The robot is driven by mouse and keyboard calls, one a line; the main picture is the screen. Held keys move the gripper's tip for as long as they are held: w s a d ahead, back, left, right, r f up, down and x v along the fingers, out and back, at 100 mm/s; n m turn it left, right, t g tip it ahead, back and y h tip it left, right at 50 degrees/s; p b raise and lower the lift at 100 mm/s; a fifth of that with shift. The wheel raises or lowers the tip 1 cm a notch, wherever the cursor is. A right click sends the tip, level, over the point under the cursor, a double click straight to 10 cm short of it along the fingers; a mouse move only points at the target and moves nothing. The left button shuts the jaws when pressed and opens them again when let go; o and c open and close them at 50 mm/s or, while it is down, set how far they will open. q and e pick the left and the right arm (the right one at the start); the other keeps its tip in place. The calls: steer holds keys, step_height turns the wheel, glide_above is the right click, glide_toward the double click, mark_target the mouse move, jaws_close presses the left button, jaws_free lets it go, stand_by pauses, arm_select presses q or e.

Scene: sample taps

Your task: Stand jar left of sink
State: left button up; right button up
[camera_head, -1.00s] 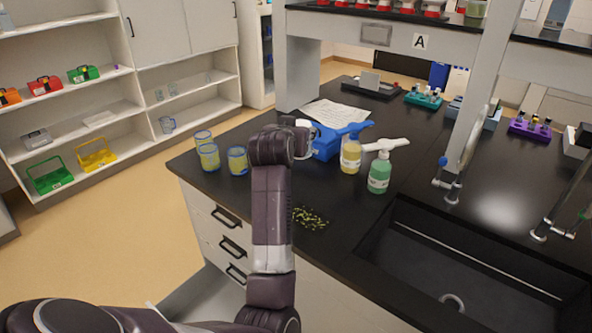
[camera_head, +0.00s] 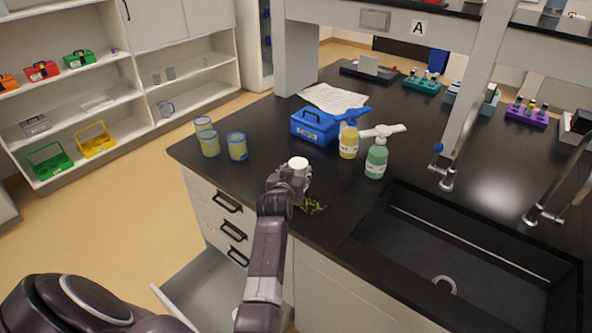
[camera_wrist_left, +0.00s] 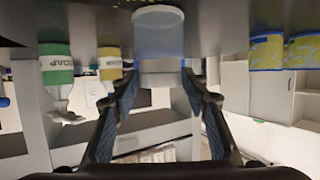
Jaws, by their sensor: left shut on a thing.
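The jar shows its white lid (camera_head: 298,163) above my left gripper (camera_head: 295,178) in the head view. In the left wrist view, which is upside down, the clear, bluish jar body (camera_wrist_left: 158,35) is beyond the fingertips, and my left gripper (camera_wrist_left: 160,88) is shut around the lid end. The jar is over the counter near its front edge, left of the black sink (camera_head: 470,250). The jar's base looks close to the dark counter top; I cannot tell whether it touches. In the head view my gripper hides most of the jar body. My right gripper is not in view.
Several yellow-and-blue cups (camera_head: 237,147) stand at the left corner. A blue box (camera_head: 314,127), a yellow bottle (camera_head: 348,143) and a green soap bottle (camera_head: 376,160) stand behind. A drawer (camera_head: 205,285) hangs open below.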

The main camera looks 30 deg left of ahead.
arm_select(q)
steer(key=shift+s+f, duration=0.1)
steer(key=o, duration=1.5)
